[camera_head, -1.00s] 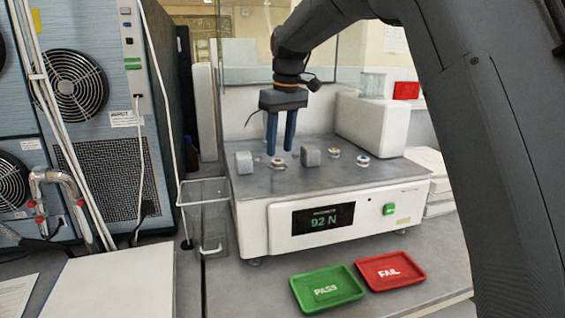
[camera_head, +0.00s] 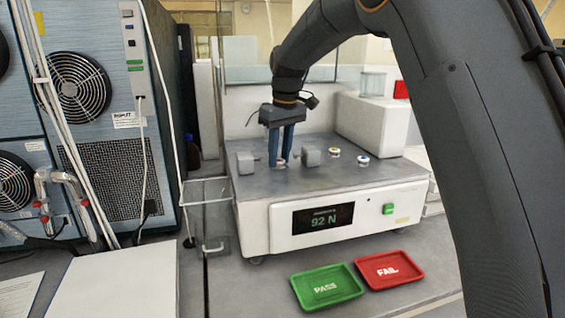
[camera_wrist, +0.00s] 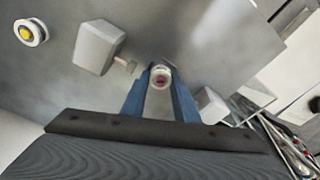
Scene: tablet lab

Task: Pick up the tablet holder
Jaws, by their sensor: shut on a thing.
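The tablet holder (camera_head: 280,163) is a small round white cup with a reddish tablet in it. It sits on the grey top of the tester between two grey blocks. My gripper (camera_head: 281,162) points down with its blue fingers shut on the holder. In the wrist view the holder (camera_wrist: 161,79) shows between the fingertips of my gripper (camera_wrist: 161,76). The fingers hide part of its sides, and I cannot tell whether it is clear of the surface.
Grey blocks stand close on the left (camera_head: 245,162) and right (camera_head: 311,157) of the fingers. Two more holders, one yellowish (camera_head: 334,153) and one bluish (camera_head: 363,160), sit to the right. A green PASS tray (camera_head: 326,287) and red FAIL tray (camera_head: 389,270) lie in front of the tester (camera_head: 260,228).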

